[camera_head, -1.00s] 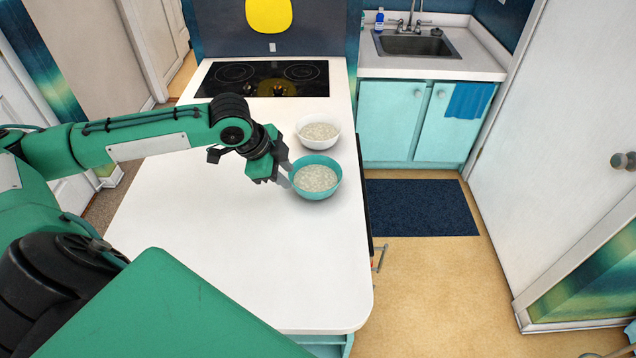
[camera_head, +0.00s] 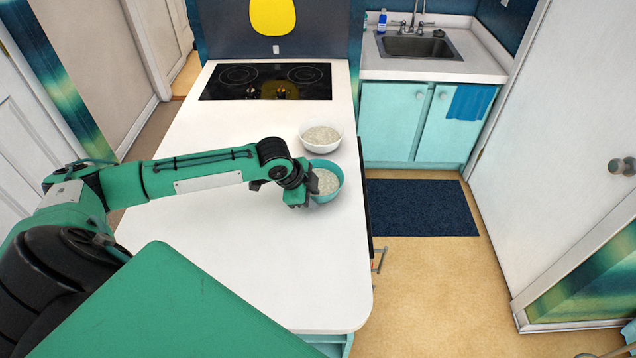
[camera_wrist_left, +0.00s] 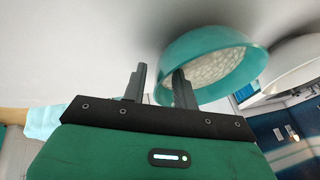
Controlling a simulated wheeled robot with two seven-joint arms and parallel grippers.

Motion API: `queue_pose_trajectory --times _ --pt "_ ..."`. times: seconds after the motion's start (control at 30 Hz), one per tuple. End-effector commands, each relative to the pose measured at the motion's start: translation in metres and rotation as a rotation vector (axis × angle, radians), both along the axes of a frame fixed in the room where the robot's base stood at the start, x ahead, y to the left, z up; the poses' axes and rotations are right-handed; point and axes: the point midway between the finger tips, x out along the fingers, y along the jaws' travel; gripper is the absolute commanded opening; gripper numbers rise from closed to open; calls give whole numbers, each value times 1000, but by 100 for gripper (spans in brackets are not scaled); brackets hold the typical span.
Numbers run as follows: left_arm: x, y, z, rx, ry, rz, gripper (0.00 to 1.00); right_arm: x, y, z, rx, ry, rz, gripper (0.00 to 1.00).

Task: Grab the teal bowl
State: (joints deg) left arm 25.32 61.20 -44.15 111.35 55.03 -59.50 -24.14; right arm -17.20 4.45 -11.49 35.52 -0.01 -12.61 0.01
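The teal bowl (camera_head: 330,184) stands on the white counter (camera_head: 225,240), near its right edge, with pale grainy contents. My left gripper (camera_head: 303,192) is at the bowl's left side and hides part of it. In the left wrist view, the teal bowl (camera_wrist_left: 215,42) is at the upper right. The two fingers of my left gripper (camera_wrist_left: 160,82) are apart there. The right finger overlaps the bowl's opening and the left finger is outside, with the near rim between them. I cannot tell whether either finger touches the bowl. My right gripper is not in view.
A white bowl (camera_head: 321,138) with similar contents stands just behind the teal bowl, close to it. A black cooktop (camera_head: 265,82) is at the counter's far end. The counter to the left and in front is clear. A dark blue mat (camera_head: 420,207) lies on the floor at right.

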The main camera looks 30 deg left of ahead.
Motion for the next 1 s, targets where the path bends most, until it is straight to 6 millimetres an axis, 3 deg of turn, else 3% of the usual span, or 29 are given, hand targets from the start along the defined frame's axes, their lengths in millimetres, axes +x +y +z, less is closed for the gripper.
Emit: queue_pose_trajectory --times 0.3,0.47,1.0 --pt "2 -1 -6 1 -1 -1 29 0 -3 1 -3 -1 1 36" --pt "2 -1 -5 1 -1 -1 0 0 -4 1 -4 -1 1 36" --pt "2 -1 -5 1 -1 -1 0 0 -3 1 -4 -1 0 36"
